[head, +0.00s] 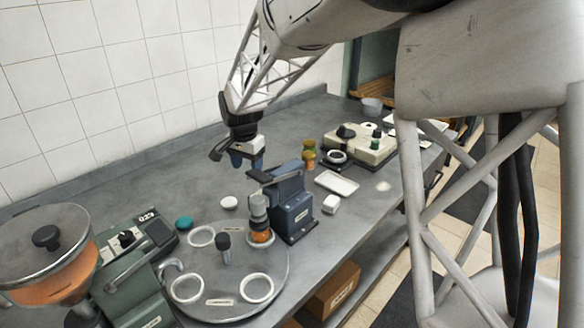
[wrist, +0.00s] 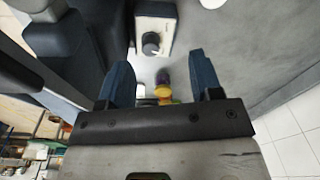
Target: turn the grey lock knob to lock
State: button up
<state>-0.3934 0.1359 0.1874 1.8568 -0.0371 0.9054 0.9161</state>
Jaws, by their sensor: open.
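A dark grey round knob (wrist: 151,44) with a pale mark sits on a white panel (wrist: 156,14) in the wrist view. It lies ahead of the fingertips and nearer the left finger. I cannot read which way it is set. I cannot make out this knob in the head view. My gripper (head: 247,163) hangs above the bench behind the blue press, fingers pointing down. In the wrist view my gripper (wrist: 158,70) has its two blue fingers wide apart with nothing held between them. The fingers are apart from the knob.
The blue press (head: 290,205) stands close to my gripper. A turntable (head: 270,285) with white rings and a jar is in front. Small coloured jars (head: 309,153) and a cream device (head: 372,148) stand farther right. Bare bench lies along the tiled wall.

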jog(key=s+a+r+n+t, duration=0.1)
jog(key=s+a+r+n, duration=0.1)
jog(key=s+a+r, duration=0.4)
jog(key=s+d+r, duration=0.2)
jog(key=s+d, duration=0.4)
jog(key=d, duration=0.3)
jog(key=s+d+r+n, duration=0.1)
jog(key=s+d+r, duration=0.1)
jog(key=s+d, duration=0.4)
jog(key=shift+d+r, duration=0.15)
jog(key=shift+d, duration=1.35)
